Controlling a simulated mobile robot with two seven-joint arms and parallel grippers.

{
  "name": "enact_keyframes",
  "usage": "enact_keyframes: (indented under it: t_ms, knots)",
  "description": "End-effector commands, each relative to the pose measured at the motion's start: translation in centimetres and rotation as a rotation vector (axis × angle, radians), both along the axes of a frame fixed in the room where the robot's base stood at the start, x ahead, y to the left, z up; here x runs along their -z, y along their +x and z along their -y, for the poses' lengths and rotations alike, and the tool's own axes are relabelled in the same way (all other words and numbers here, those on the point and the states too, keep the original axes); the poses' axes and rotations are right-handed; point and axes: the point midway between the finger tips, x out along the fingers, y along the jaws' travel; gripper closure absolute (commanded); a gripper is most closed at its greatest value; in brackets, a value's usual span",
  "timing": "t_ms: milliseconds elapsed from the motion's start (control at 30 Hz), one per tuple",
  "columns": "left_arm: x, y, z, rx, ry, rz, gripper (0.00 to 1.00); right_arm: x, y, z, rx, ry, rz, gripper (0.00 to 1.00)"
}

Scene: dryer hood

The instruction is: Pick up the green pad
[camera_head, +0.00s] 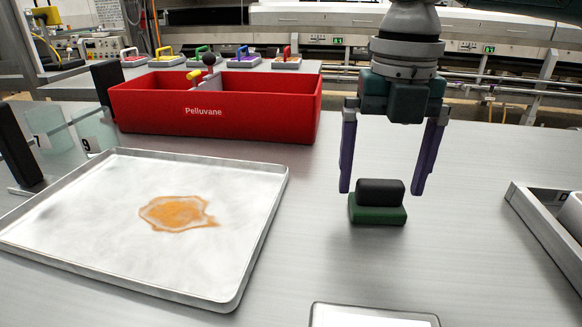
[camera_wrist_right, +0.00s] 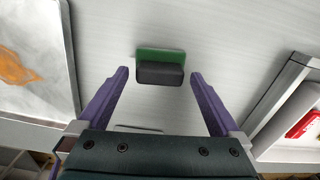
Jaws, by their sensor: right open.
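The green pad (camera_head: 378,214) lies on the grey table, with a black block-like grip (camera_head: 380,192) on top of it. In the right wrist view the green pad (camera_wrist_right: 160,56) shows behind its black grip (camera_wrist_right: 160,73), just beyond the fingertips. My right gripper (camera_head: 382,190) is open and points down, one purple finger on each side above the pad. It looks empty, with the fingers apart from the grip. In the right wrist view my right gripper (camera_wrist_right: 159,77) has the grip roughly centred between its fingertips. My left gripper is not seen.
A metal tray (camera_head: 90,262) with an orange stain lies at left. A red Pelluvane box (camera_head: 215,112) stands behind it. A grey-walled tray (camera_head: 545,232) is at right, and a white-topped item (camera_head: 370,318) at the front edge. Several coloured-handled pads (camera_head: 245,62) sit at the back.

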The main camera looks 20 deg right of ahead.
Motion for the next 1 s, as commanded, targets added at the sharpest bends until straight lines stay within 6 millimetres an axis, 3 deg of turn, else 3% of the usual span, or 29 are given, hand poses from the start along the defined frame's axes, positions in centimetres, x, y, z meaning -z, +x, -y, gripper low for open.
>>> enact_keyframes:
  t_ms: [100, 367, 1000]
  knots:
    - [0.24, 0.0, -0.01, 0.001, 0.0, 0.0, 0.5, 1.44, -0.06, 0.01, 0.0, 0.0, -0.001, 0.0]
    - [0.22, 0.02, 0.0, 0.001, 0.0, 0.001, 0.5, 1.67, -0.02, -0.01, -0.001, 0.0, 0.001, 0.0]
    - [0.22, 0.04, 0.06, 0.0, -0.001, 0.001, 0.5, 1.61, 0.0, -0.02, -0.001, -0.001, 0.002, 0.69]
